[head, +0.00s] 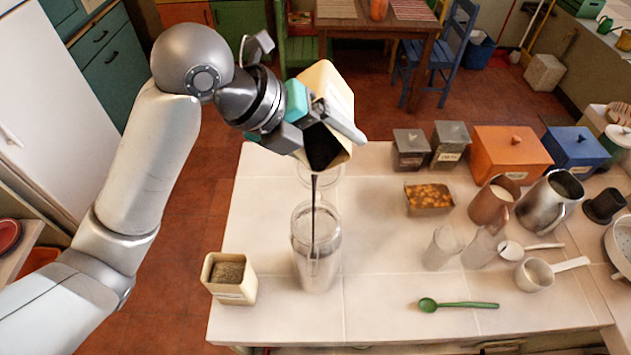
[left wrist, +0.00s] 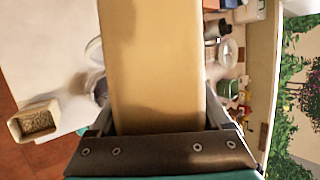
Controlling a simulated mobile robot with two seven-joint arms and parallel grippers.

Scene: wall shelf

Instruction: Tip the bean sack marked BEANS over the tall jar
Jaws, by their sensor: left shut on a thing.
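My left gripper (head: 320,128) is shut on a cream-coloured sack (head: 334,86) high over the counter. The sack is tipped with its dark mouth down, and a thin dark stream falls from it into the tall clear jar (head: 316,250). The jar stands upright, apart from the sack. In the left wrist view the held sack (left wrist: 155,70) fills the middle and hides most of the jar. No marking on it can be read. A second cream sack (head: 230,290) stands upright and open at the front left, with grey-brown contents and an unreadable label. My right gripper is not in view.
Another clear glass vessel (head: 322,173) stands behind the jar, partly hidden. To the right are a tin of orange-brown pieces (head: 429,198), metal pitchers (head: 493,203), small glasses (head: 441,248) and a green spoon (head: 456,304). The counter between the second sack and jar is clear.

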